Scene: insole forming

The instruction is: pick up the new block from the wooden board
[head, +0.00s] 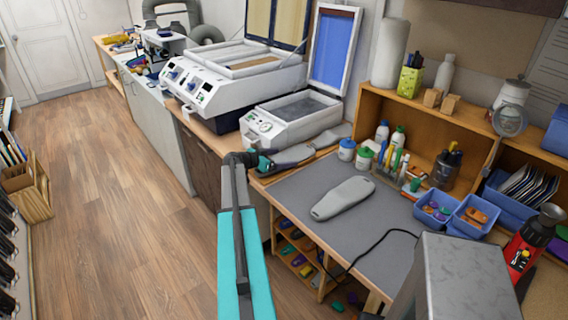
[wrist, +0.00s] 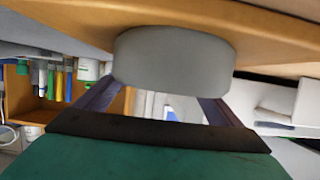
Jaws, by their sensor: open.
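The new block, a long grey form, lies on the wooden board (head: 318,151) at the counter's edge; in the head view it shows as a grey shape (head: 294,156) just beyond my gripper (head: 266,162). In the wrist view, the rounded grey end of the block (wrist: 172,62) fills the upper middle against the wooden board (wrist: 270,25). My gripper (wrist: 158,108) is open, with one dark finger on each side of the block's end in that view. I cannot tell whether the fingers touch it. The block's far part is hidden in the wrist view.
Another grey insole-shaped block (head: 343,198) lies on the grey mat (head: 300,205). A small white press (head: 290,118) with a raised lid stands behind the board. Bottles (head: 382,132) and blue bins (head: 472,215) stand to the right. A black cable crosses the mat.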

